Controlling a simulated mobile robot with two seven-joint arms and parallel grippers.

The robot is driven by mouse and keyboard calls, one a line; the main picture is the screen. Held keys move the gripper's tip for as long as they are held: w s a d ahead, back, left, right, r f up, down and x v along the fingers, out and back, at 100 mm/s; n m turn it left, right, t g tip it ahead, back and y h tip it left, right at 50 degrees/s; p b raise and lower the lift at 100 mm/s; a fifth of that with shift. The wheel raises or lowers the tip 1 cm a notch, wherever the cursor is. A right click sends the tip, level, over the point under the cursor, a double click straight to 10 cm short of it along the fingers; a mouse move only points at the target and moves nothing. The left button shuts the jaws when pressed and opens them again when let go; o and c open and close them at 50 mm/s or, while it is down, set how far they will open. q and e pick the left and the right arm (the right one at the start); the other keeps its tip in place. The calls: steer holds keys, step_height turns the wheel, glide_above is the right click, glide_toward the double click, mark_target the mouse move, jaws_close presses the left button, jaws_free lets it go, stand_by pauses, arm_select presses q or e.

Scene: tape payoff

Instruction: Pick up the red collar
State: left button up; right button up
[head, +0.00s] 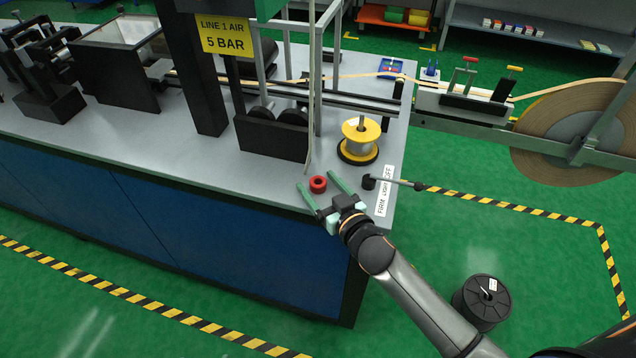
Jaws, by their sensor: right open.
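The red collar (318,184) is a small ring lying on the grey bench top near its front edge. My right gripper (320,186) reaches in from the lower right with its two green fingers spread wide. The collar shows between the fingers, near their tips, with a gap on each side. Whether the fingers are level with the collar or above it is hard to tell. My left gripper does not show.
A yellow-flanged spool (359,131) stands on the bench behind the collar. A lever (395,183) with a black base and a white label (384,190) are to the right. A dark guard (270,138) stands behind left. The bench's front edge is close.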

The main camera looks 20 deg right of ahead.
steer(key=shift+w+a, duration=0.1)
steer(key=shift+w, duration=0.3)
jaws_close()
stand_by(0.4)
